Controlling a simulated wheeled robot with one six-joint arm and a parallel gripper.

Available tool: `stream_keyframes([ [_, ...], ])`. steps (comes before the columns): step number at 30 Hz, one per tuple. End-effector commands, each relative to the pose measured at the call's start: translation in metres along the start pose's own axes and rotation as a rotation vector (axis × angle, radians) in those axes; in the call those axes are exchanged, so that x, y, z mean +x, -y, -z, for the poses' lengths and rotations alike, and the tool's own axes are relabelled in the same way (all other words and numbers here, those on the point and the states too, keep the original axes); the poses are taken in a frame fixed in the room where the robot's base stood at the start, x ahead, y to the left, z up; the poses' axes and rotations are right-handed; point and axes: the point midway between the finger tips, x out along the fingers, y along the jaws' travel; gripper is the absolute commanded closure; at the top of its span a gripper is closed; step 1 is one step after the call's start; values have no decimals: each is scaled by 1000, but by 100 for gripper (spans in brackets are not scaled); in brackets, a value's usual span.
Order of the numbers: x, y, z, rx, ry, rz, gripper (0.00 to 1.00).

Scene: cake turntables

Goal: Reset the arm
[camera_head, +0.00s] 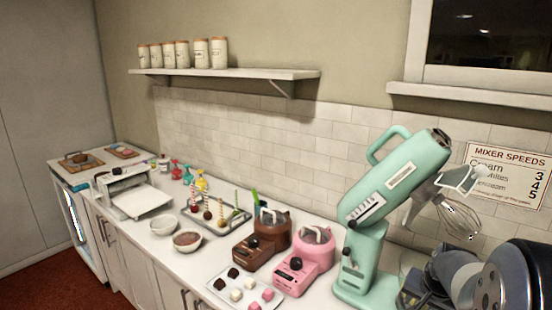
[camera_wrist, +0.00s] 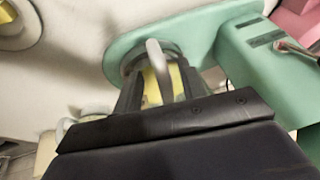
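The mint stand mixer (camera_head: 395,180) stands on the counter at the right of the head view, its head tilted up and its whisk (camera_head: 458,215) hanging free. My arm enters at the lower right, beside the mixer. In the wrist view, my gripper (camera_wrist: 160,90) is over the mixer's mint base (camera_wrist: 210,35). Its two dark fingers are apart. A pale curved bar (camera_wrist: 157,65) and a yellow patch show between them; I cannot tell what they belong to or whether the fingers touch them. My gripper is largely hidden in the head view.
A pink machine (camera_head: 305,255) and a brown machine (camera_head: 262,238) stand left of the mixer. A tray of small cubes (camera_head: 245,290) lies in front. Bowls (camera_head: 187,241) and a cake-pop tray (camera_head: 215,222) are farther left. A shelf (camera_head: 225,74) and window sill (camera_head: 470,99) project from the wall.

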Motion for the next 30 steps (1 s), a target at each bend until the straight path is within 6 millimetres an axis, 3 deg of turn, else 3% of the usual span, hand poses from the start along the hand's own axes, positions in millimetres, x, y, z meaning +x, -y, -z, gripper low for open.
stream_keyframes([
  [13,-1,10,1,63,-12,-27,61],
  [30,-101,14,0,79,-21,-30,61],
])
